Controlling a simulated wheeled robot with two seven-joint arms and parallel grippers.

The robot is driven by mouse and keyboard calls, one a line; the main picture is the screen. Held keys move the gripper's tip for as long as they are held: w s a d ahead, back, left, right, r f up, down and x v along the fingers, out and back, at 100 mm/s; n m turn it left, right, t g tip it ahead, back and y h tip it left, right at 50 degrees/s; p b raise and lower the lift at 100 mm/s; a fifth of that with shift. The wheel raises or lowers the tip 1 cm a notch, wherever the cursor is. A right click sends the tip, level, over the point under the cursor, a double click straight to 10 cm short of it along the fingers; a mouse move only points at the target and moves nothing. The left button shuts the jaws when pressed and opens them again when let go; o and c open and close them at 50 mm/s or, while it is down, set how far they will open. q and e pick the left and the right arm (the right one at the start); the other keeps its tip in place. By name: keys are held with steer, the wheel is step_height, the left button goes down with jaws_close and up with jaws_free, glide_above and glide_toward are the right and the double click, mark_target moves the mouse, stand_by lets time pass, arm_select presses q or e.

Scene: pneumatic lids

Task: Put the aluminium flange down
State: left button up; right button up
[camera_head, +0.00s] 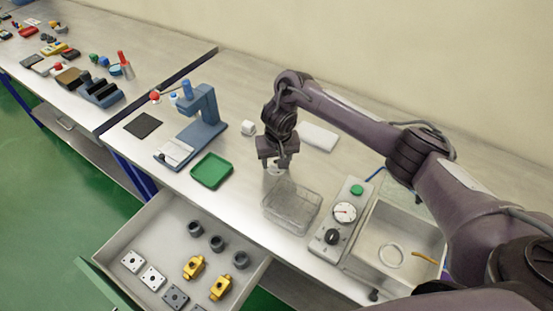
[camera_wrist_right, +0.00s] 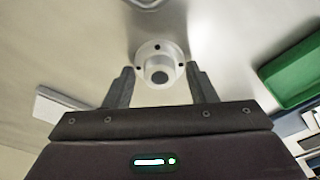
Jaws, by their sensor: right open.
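The aluminium flange (camera_wrist_right: 160,65) is a pale round disc with a dark central bore and small holes. In the right wrist view it lies between the finger tips of my right gripper (camera_wrist_right: 162,75), with the fingers apart. In the head view the flange (camera_head: 275,171) shows only in small part, below my right gripper (camera_head: 277,162) and just behind the clear box. It appears to be on the bench top; any slight gap beneath it cannot be told. My left gripper is not in view.
The clear box (camera_head: 292,207) stands just in front of the flange. A green tray (camera_head: 212,171) and a blue press (camera_head: 203,117) are to the left, a white slab (camera_head: 318,137) behind right. A gauge panel (camera_head: 343,213) and metal basin (camera_head: 370,245) lie right. An open drawer (camera_head: 150,222) holds several parts.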

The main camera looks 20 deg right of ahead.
mark_target(278, 171)
step_height(278, 171, up, 12)
steer(key=s+p, duration=0.1)
steer(key=p, duration=0.5)
steer(key=shift+s, duration=0.4)
steer(key=shift+a, duration=0.1)
